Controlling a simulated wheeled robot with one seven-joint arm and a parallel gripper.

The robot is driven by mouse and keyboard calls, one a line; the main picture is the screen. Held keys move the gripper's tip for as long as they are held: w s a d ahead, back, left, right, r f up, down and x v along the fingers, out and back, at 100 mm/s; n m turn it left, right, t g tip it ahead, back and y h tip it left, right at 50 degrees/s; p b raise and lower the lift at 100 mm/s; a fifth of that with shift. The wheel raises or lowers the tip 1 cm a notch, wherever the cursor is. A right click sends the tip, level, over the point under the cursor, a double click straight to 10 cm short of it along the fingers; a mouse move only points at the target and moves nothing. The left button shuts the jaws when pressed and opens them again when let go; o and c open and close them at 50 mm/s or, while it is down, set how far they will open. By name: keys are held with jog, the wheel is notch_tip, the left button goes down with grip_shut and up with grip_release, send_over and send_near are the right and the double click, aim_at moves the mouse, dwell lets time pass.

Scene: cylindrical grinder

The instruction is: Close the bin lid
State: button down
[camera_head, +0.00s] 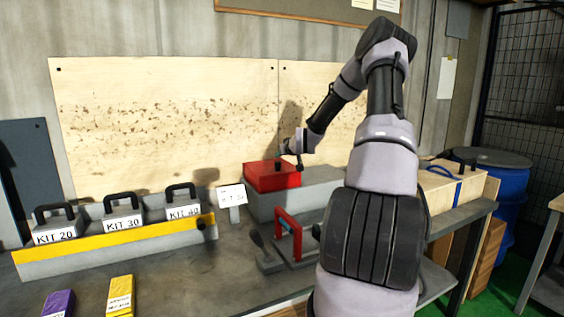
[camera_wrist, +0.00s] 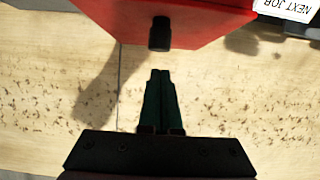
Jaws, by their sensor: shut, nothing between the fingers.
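In the head view my gripper (camera_head: 299,163) is small, beside the bin's right side.
A small white sign (camera_head: 231,195) stands left of the bin. Several labelled kit weights (camera_head: 123,216) with black handles line a yellow-edged rack on the left. A red-handled frame (camera_head: 288,230) stands in front of the grey block (camera_head: 315,188). A blue barrel (camera_head: 512,185) is at right.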

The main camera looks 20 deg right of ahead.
jog(key=s+f, duration=0.2)
jog(key=s, duration=0.7)
jog(key=s+a+r+m+g+h, duration=0.1)
jog(key=s+a+r+g, duration=0.1)
jog(key=s+a+r, duration=0.5)
jog(key=s+a+r+g+h, duration=0.1)
jog(key=s+a+r+g, duration=0.3)
jog(key=s+r, duration=0.55)
jog(key=s+a+r+m+y, duration=0.1)
jog(key=s+a+r, duration=0.1)
jog(key=s, duration=0.5)
jog(key=s+a+r+m+y, duration=0.1)
jog(key=s+a+r, duration=0.1)
jog(key=s+a, duration=0.2)
jog(key=s+a+r+m+y, duration=0.1)
jog(key=s+a+r, duration=0.2)
jog(key=s, duration=0.7)
jog(key=shift+a+m+y, duration=0.3)
jog(key=shift+y, duration=0.1)
jog(key=shift+s, duration=0.1)
